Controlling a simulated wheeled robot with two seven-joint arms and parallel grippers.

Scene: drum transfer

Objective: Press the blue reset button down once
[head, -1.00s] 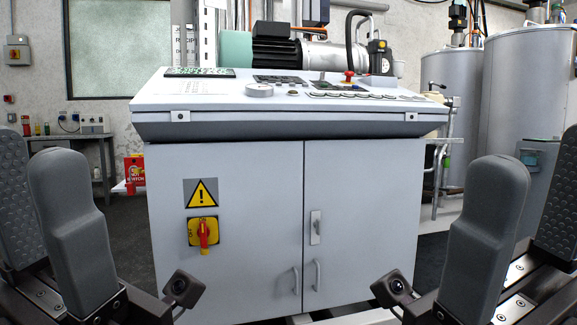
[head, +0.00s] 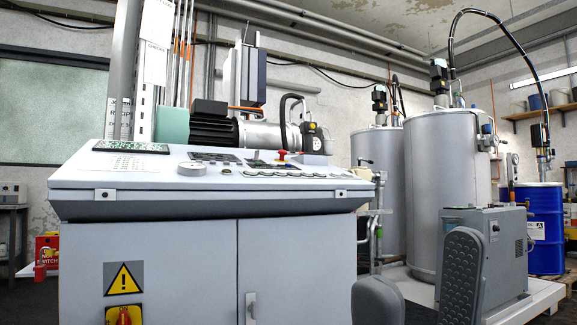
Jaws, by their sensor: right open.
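The grey control console (head: 200,195) stands at left centre, its sloped top carrying a row of small round buttons (head: 285,174), a red mushroom button (head: 282,156) and a white gauge (head: 192,169). The top is seen at a very flat angle, and I cannot make out which button is the blue one. My left gripper is out of the picture.
A yellow and red switch (head: 123,316) is on the console's front. A motor (head: 215,130) shows behind the console. Silver tanks (head: 440,190), a grey box (head: 482,250) and a blue drum (head: 545,228) stand at the right. A handled pipe (head: 378,215) rises beside the console.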

